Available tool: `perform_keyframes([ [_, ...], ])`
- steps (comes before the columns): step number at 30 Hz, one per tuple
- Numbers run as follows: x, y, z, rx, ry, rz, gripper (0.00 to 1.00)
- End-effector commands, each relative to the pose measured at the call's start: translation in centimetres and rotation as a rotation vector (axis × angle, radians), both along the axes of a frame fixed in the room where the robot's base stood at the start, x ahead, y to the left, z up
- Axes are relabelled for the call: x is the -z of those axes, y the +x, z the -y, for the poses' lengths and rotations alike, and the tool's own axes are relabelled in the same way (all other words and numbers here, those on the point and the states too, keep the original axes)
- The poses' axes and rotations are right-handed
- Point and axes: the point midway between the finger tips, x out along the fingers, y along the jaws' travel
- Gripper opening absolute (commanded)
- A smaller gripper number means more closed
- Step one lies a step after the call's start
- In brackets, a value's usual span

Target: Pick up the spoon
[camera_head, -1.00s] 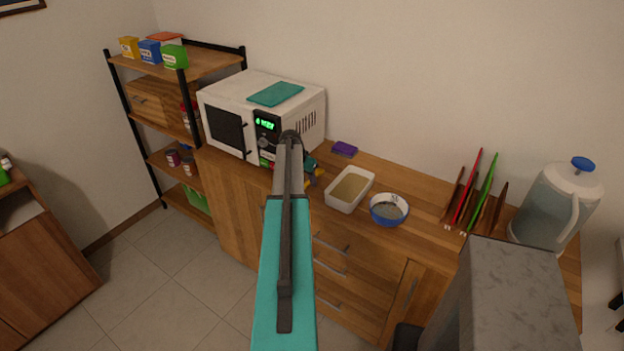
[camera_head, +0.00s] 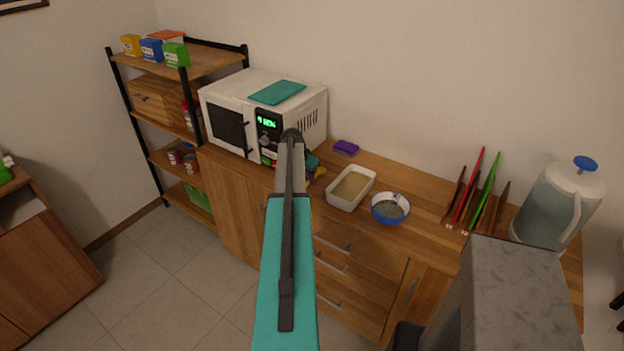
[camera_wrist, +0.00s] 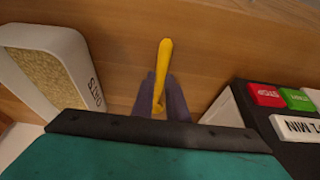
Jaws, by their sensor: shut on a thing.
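The yellow spoon (camera_wrist: 166,58) shows in the wrist view with its length pointing away from me. My gripper (camera_wrist: 162,98) has its two dark purple fingers on either side of the spoon's near part and is shut on it. The near end of the spoon is partly hidden between the fingers. In the head view my arm covers much of this spot, and only a small yellow bit shows beside the microwave. I cannot tell whether the spoon still touches the counter.
A white microwave (camera_head: 232,95) stands left of my gripper. An oats container (camera_head: 333,203) and a blue-rimmed bowl (camera_head: 391,221) stand to the right on the wooden counter (camera_head: 424,214). A purple sponge (camera_head: 346,147) lies behind, with a plate rack and jug (camera_head: 550,210) farther right.

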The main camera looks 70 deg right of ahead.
Motion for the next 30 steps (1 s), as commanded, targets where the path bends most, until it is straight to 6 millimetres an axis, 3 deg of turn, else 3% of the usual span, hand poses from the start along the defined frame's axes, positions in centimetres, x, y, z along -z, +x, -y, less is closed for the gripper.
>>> perform_keyframes([
  [11, -1.2, 0.0, 0.0, 0.000, -0.001, 0.001, 0.00],
  [30, -8.7, 0.1, 0.1, -0.001, -0.001, 0.002, 0.00],
])
